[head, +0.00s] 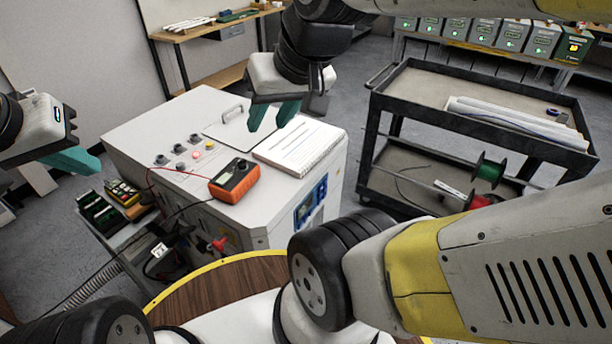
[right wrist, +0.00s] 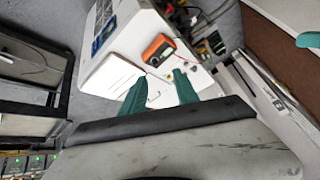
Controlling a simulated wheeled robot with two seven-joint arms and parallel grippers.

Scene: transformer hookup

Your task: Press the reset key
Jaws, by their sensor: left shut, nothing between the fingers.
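The white cabinet (head: 150,128) has a group of small controls on its top: dark knobs (head: 180,150), a red-lit button (head: 196,155) and a pale button (head: 210,145). I cannot read which is the reset key. My right gripper (head: 272,116) is open and empty above the far right part of the cabinet top, to the right of the controls. In the right wrist view its two teal fingers (right wrist: 160,92) stand apart, with the controls beyond them. My left gripper (head: 96,164) is shut and empty, left of the cabinet and apart from it.
An orange meter (head: 234,180) with leads and a white ring binder (head: 299,146) lie on the cabinet top. A black cart (head: 425,88) with wire spools stands at right, and a workbench (head: 210,32) at the back.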

